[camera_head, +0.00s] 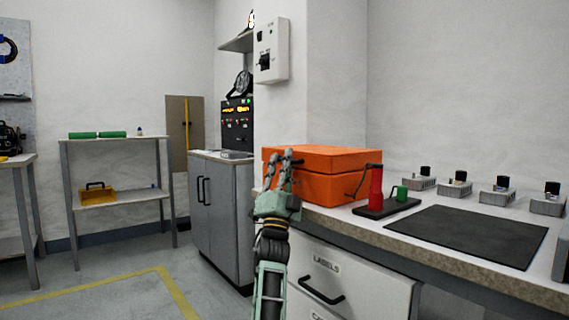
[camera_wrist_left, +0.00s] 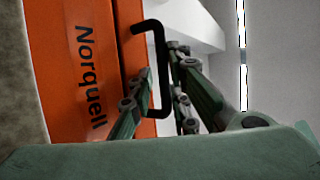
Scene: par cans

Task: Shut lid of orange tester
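The orange tester (camera_head: 335,183) is a box on the left end of the worktop. Its lid (camera_head: 325,155) looks flat over the body, with a thin seam between them; I cannot tell whether it is fully closed. In the left wrist view, the tester's front (camera_wrist_left: 75,70) fills the left side, lettered "Norquell", beside a dark seam and a black handle (camera_wrist_left: 161,75). My left gripper (camera_head: 281,155) is at the box's left front. In the wrist view its fingers (camera_wrist_left: 163,100) are apart, one on each side of the handle's bar; contact is unclear. My right gripper is out of view.
A red and green device (camera_head: 376,190) on a black base stands right of the tester. A dark mat (camera_head: 468,236) and several small grey units lie further right. A grey cabinet (camera_head: 222,215) stands left, and a drawer (camera_head: 345,290) is below the worktop.

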